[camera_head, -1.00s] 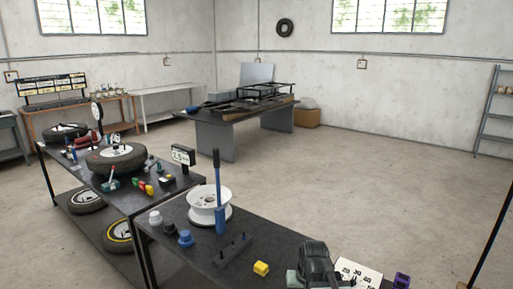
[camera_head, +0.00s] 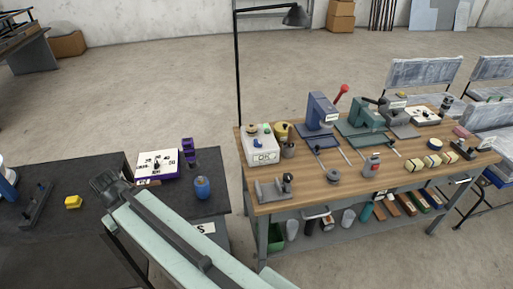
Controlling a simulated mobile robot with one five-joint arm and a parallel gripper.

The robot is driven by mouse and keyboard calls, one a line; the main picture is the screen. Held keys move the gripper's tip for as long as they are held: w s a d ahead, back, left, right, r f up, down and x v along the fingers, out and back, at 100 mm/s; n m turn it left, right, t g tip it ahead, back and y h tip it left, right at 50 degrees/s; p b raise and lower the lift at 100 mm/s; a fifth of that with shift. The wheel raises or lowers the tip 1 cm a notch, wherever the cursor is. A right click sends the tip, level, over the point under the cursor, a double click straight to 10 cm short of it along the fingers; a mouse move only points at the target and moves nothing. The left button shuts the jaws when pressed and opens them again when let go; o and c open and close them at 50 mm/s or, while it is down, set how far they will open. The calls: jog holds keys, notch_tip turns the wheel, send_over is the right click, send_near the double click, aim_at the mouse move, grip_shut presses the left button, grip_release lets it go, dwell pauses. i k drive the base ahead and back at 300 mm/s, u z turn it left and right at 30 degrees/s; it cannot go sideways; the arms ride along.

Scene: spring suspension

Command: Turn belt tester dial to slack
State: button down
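A white-faced panel with printed numbers and a small dark knob (camera_head: 157,163) lies on the dark table. It may be the belt tester, but no name is readable. A second white plate with dark marks (camera_head: 424,115) is at the back right of the wooden bench; I cannot tell what it is. My gripper (camera_head: 106,183) is a dark shape at the end of my pale green arm, left of the numbered panel and apart from the knob. Its fingers are too small and dark to tell whether they are open. The knob's setting is not readable.
Open floor lies behind.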

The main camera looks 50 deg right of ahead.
aim_at(258, 143)
jog(key=u, duration=2.8)
jog(key=i, duration=0.3)
jog(key=z, duration=4)
jog(key=i, duration=0.5)
jog(key=z, duration=0.2)
